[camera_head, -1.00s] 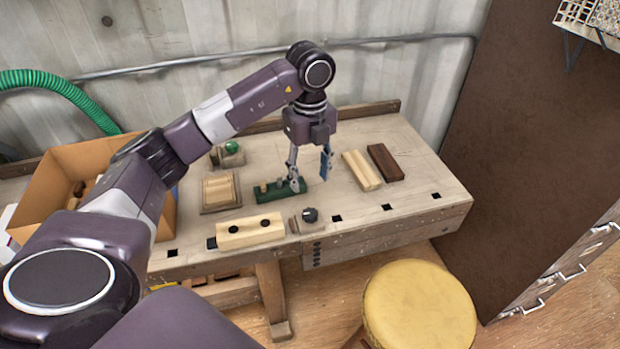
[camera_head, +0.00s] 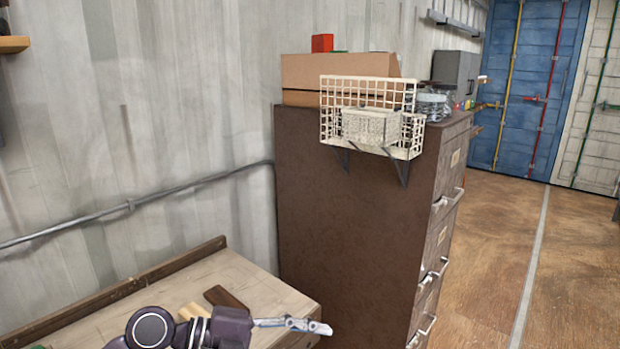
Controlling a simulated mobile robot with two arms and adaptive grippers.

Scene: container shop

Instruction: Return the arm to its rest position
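My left arm comes in at the bottom of the head view, over the workbench (camera_head: 240,282). Its gripper (camera_head: 318,327) points to the right, close to the bench's right end. The fingers are seen nearly edge-on, so their opening is unclear; I see no object held in them. My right gripper is not in view.
A brown filing cabinet (camera_head: 345,220) stands right of the bench, close to the gripper. A white wire basket (camera_head: 372,112) hangs on its side. A dark wood block (camera_head: 226,298) and a light wood block (camera_head: 193,311) lie on the bench. Open floor (camera_head: 490,260) is at the right.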

